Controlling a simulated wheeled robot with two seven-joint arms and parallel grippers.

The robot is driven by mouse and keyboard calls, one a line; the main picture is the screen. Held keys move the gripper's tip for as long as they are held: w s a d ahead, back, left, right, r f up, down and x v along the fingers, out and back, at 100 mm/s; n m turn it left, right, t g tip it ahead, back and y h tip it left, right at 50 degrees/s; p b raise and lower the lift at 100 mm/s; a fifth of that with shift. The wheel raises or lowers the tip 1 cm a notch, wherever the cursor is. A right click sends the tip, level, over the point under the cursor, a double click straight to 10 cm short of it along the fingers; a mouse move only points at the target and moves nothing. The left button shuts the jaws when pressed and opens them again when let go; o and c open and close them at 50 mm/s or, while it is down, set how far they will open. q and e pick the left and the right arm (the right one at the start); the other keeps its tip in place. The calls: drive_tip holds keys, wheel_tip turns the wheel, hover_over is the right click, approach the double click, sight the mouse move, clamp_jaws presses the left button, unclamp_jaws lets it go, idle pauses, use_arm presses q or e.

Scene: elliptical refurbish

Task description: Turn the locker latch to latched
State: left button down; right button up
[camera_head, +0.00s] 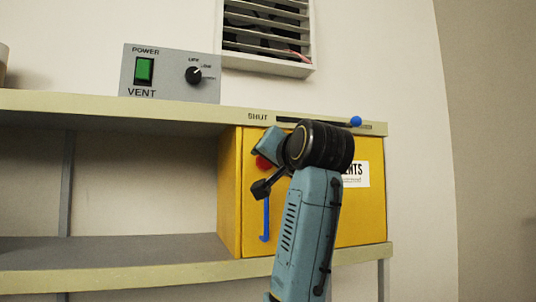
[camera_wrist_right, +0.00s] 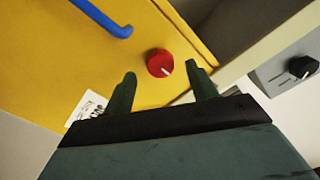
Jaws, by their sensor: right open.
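The locker is a yellow box (camera_head: 230,195) under the shelf, with a blue handle (camera_head: 265,220) on its front. A round red latch knob (camera_head: 262,163) sits above the handle, partly covered by my right arm. In the right wrist view the red knob (camera_wrist_right: 158,61) shows a white mark pointing down and slightly right. My right gripper (camera_wrist_right: 160,69) is open, its two dark fingers apart, pointing at the locker front with the knob between them in the picture. I cannot tell whether they reach around it; no contact is visible. My left gripper is not in view.
A grey vent panel (camera_head: 170,88) with a green switch and black dial stands on the shelf (camera_head: 120,105). A slot with a blue slider knob (camera_head: 355,121) runs along the shelf edge. A wall vent grille (camera_head: 265,40) is above. The shelf bay left of the locker is empty.

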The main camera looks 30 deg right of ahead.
drive_tip(key=shift+p+x, duration=0.3)
drive_tip(key=shift+x, duration=1.1)
drive_tip(key=shift+c, duration=0.4)
drive_tip(key=c, duration=0.9)
